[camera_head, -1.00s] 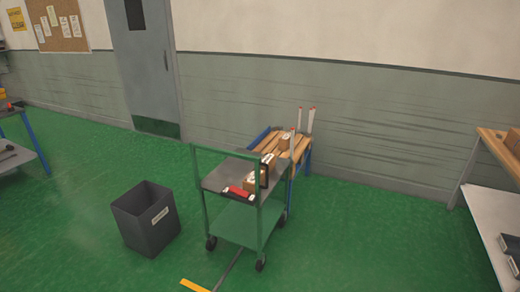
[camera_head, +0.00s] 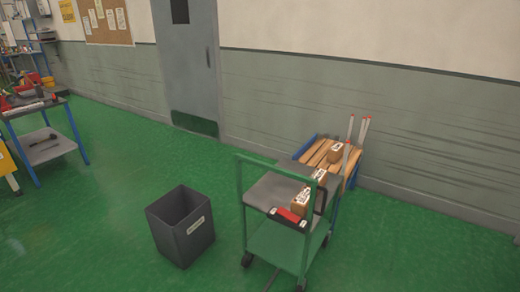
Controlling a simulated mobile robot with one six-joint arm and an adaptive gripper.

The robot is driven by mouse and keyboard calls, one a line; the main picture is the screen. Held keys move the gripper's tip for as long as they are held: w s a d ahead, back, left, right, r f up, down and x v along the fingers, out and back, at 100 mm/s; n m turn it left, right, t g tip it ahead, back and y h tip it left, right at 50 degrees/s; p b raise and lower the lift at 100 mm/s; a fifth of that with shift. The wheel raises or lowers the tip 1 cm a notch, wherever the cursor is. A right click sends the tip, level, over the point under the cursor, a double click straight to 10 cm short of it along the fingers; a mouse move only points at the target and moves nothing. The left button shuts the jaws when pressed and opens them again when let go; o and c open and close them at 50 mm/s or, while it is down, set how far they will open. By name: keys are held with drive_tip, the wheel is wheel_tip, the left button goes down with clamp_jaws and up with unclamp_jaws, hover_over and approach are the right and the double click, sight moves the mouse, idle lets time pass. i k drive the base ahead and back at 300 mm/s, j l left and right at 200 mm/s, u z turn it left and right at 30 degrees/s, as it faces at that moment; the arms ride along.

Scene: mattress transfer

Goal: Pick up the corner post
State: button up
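Several slim pale upright posts with reddish tips stand behind the green cart. One post (camera_head: 346,158) rises close behind the cart's right side, and others (camera_head: 363,133) stand farther back near the wall. I cannot tell which of them is the corner post. They stand at a low blue-framed wooden slatted platform (camera_head: 315,150), partly hidden by the cart. My gripper is not in view.
A blue-legged workbench (camera_head: 40,104) is at far left. Green floor between bench and bin is clear.

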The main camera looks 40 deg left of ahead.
sight(348, 142)
drive_tip(key=i+j+u, duration=0.25)
drive_tip(key=i, duration=0.4)
drive_tip(key=i+j+u, duration=0.25)
drive_tip(key=i, duration=0.45)
drive_tip(key=i+j+u, duration=0.2)
drive_tip(key=i, duration=0.5)
drive_tip(key=i+l, duration=0.3)
drive_tip(key=i, duration=0.25)
drive_tip(key=i+l+u, duration=0.1)
drive_tip(key=i+l, duration=0.2)
drive_tip(key=i, duration=0.3)
drive_tip(key=i+l+u, duration=0.1)
drive_tip(key=i+l, duration=0.25)
drive_tip(key=i, duration=0.2)
